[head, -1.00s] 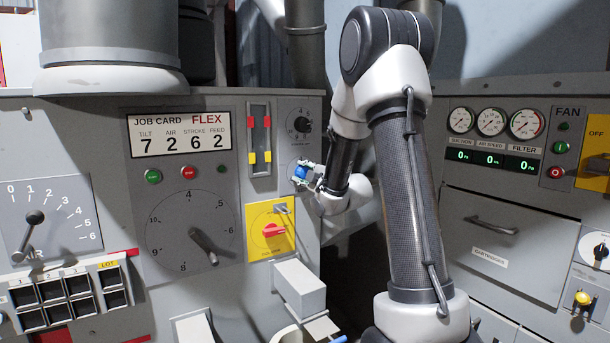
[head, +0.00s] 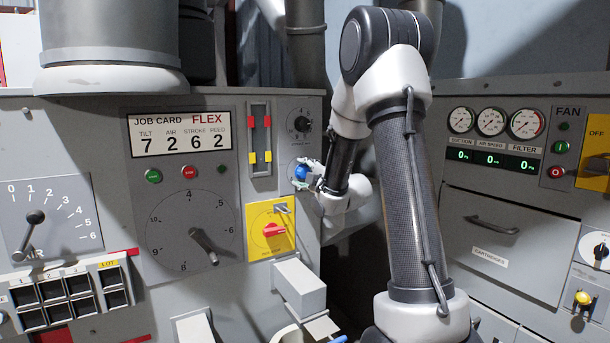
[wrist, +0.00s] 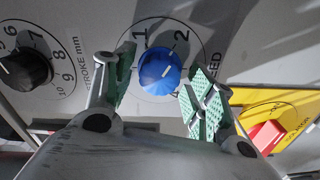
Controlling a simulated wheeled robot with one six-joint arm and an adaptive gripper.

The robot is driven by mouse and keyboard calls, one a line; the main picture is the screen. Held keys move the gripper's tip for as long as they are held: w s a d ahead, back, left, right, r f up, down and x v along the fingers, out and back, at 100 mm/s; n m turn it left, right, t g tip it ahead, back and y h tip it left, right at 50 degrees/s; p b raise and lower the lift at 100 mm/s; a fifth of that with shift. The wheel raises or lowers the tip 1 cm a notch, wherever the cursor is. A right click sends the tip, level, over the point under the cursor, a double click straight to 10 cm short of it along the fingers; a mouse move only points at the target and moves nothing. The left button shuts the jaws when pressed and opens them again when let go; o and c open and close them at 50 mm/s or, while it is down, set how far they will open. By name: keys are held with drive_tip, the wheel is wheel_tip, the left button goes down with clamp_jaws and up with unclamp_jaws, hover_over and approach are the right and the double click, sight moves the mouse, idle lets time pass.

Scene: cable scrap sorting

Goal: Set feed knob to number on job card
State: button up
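The job card (head: 179,134) reads FLEX, with TILT 7, AIR 2, STROKE 6 and FEED 2. The blue feed knob (wrist: 157,70) is on the grey panel, with 1 and 2 printed above it and a pale mark on its face. Its exact setting is hard to tell. It also shows small in the head view (head: 301,173). My gripper (wrist: 165,83) is open, with one green-padded finger to each side of the knob. A gap shows between the knob and the right finger; contact on the left is unclear. Part of the dial is hidden.
The black stroke knob (wrist: 25,70) is left of the feed knob in the wrist view. A yellow plate with a red switch (head: 271,231) is below the feed knob. A grey box (head: 300,288) juts out lower down.

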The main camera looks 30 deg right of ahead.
drive_tip(key=s, duration=0.7)
drive_tip(key=shift+s+d, duration=0.15)
drive_tip(key=shift+s, duration=0.1)
idle(0.5)
